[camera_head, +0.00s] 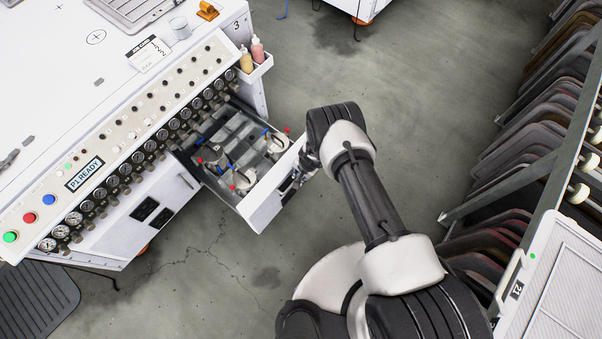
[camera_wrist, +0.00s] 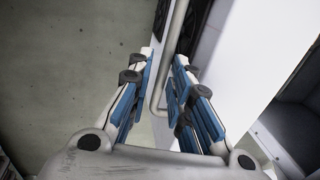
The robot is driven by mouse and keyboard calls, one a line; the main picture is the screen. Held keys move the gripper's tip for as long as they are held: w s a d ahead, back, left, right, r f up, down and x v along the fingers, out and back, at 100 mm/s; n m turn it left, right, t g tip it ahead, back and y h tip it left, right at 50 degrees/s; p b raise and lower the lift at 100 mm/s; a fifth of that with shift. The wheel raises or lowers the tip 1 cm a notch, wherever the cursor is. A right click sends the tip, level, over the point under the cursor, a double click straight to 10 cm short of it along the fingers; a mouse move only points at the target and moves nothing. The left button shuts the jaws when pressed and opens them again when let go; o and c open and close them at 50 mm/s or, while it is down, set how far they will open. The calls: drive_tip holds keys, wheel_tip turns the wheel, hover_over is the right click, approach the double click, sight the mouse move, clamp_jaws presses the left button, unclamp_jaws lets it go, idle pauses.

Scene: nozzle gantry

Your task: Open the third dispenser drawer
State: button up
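A drawer (camera_head: 265,209) under the press's control panel stands pulled out in the head view, its inside open to view. Spools or cups with red and blue parts lie in its compartments. My gripper (camera_head: 297,181) is at the outer side of the drawer front, mostly hidden by my wrist. The white drawer front (camera_wrist: 227,70) is to the right of the handle.
The white press (camera_head: 60,90) carries gauges, buttons and a display (camera_head: 84,174). Bottles (camera_head: 257,50) stand in a side holder. A rack of dark panels (camera_head: 540,130) and a white frame (camera_head: 560,285) are at the right. Grey floor (camera_head: 410,95) is clear between.

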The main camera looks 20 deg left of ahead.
drive_tip(key=shift+o, duration=0.8)
drive_tip(key=shift+w+r, duration=0.1)
wheel_tip(320, 180, up, 12)
drive_tip(key=d, duration=0.2)
drive_tip(key=shift+s, duration=0.45)
